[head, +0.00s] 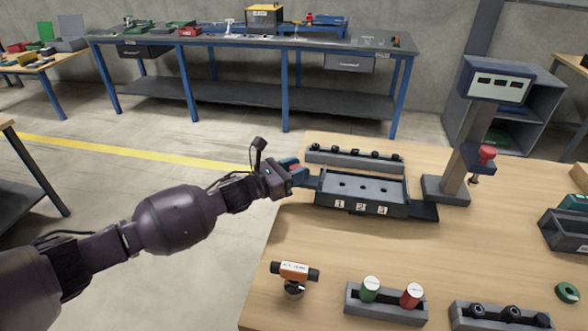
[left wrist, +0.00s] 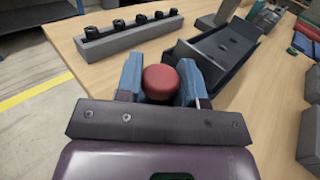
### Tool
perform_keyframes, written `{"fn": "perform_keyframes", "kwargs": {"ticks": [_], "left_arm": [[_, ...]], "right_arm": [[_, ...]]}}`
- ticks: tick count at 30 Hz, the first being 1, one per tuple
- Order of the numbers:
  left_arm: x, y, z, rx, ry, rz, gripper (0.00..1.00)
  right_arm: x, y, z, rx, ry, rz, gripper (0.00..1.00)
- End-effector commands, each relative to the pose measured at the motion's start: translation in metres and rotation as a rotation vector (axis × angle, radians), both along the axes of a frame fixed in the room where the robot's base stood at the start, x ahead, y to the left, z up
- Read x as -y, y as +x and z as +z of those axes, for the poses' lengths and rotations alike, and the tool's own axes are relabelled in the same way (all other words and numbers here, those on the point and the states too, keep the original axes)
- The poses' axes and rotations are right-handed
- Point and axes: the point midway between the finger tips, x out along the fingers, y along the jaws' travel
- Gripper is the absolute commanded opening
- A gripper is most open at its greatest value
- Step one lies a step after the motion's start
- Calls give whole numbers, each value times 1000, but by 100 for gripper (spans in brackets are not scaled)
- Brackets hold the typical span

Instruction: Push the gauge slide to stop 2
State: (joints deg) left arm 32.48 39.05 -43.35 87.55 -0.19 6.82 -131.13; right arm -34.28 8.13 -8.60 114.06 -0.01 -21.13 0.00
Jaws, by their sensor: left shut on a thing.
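The gauge slide (head: 364,187) is a dark grey block with holes in its top, lying in a dark track on the wooden table. Tags 1, 2 and 3 (head: 361,207) are on the track's front face. The slide also shows in the left wrist view (left wrist: 228,43), ahead and to the right. My left gripper (head: 299,174) is at the track's left end. Its blue fingers are shut on a round red knob (left wrist: 160,82). How the knob joins the slide is hidden by the fingers. My right gripper is not in view.
A grey rack with black pegs (head: 355,161) stands behind the track. A post with a display box (head: 497,82) stands to its right. A small orange-and-black tool (head: 295,271) and a holder with green and red cylinders (head: 386,306) are in front. Bare table lies between.

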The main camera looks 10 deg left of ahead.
Motion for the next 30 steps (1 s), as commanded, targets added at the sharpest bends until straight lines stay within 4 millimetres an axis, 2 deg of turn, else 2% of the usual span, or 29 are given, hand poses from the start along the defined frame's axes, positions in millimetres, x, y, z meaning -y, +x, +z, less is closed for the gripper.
{"fn": "perform_keyframes", "kwargs": {"ticks": [12,16,21,30], "left_arm": [[102,-1,-2,-1,-4,-8,0],[126,-1,-1,-1,-4,-7,0],[140,-1,-1,-2,-2,-4,0],[140,-1,-1,-2,-2,-3,0]], "right_arm": [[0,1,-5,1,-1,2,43],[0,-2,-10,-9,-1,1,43],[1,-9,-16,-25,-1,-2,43],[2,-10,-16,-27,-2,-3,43]]}}
